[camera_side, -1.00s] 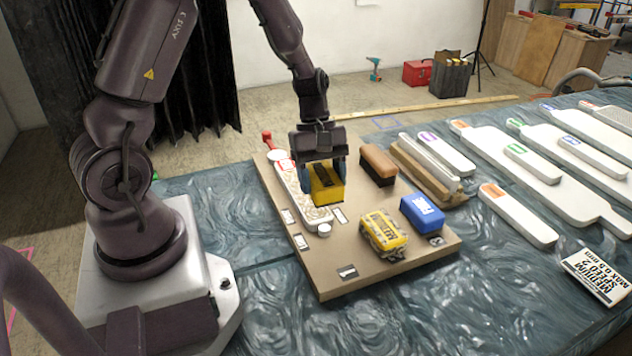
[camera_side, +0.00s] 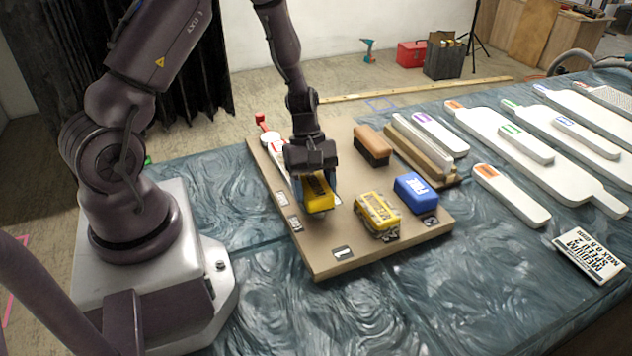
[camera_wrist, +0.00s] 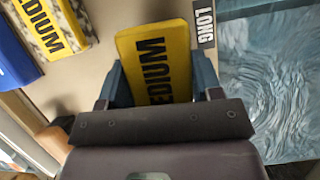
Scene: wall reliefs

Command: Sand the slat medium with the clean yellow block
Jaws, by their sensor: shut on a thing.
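My gripper (camera_side: 315,186) is shut on a clean-looking yellow block (camera_side: 319,202) over the left part of the tan board (camera_side: 330,258). In the wrist view, the block (camera_wrist: 153,62) reads MEDIUM and sits between both fingers.
A blue block (camera_side: 416,193) and a brown brush (camera_side: 372,145) stand on the board. A red clamp handle (camera_side: 262,120) is at its far left corner. White slats (camera_side: 511,195) lie to the right. A card (camera_side: 588,253) reads MEDIUM SPEED 2, MAX 0.5 mm.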

